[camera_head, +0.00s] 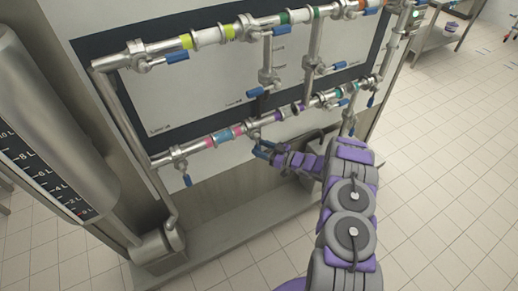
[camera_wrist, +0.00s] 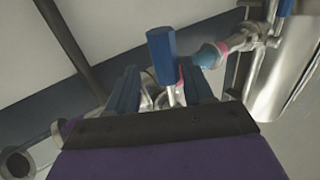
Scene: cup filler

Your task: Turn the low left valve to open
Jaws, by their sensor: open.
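On the lower pipe (camera_head: 195,146), the leftmost valve has a blue handle (camera_head: 187,180) pointing down in the head view. The wrist view shows a blue handle (camera_wrist: 285,8) at the upper right, on a joint beyond a pink-and-teal banded pipe section (camera_wrist: 213,52). My gripper (camera_head: 264,150) is at the lower pipe, right of that leftmost valve. Its jaws (camera_wrist: 161,85) are open in the wrist view. Another blue valve handle (camera_wrist: 161,50) stands upright between the fingers. I cannot tell whether the fingers touch it.
The upper pipe (camera_head: 210,37) carries more blue-handled valves. Short vertical pipes join it to the lower pipe. A metal cylinder (camera_head: 55,110) with a litre scale stands at left. A metal ledge (camera_head: 225,228) lies below.

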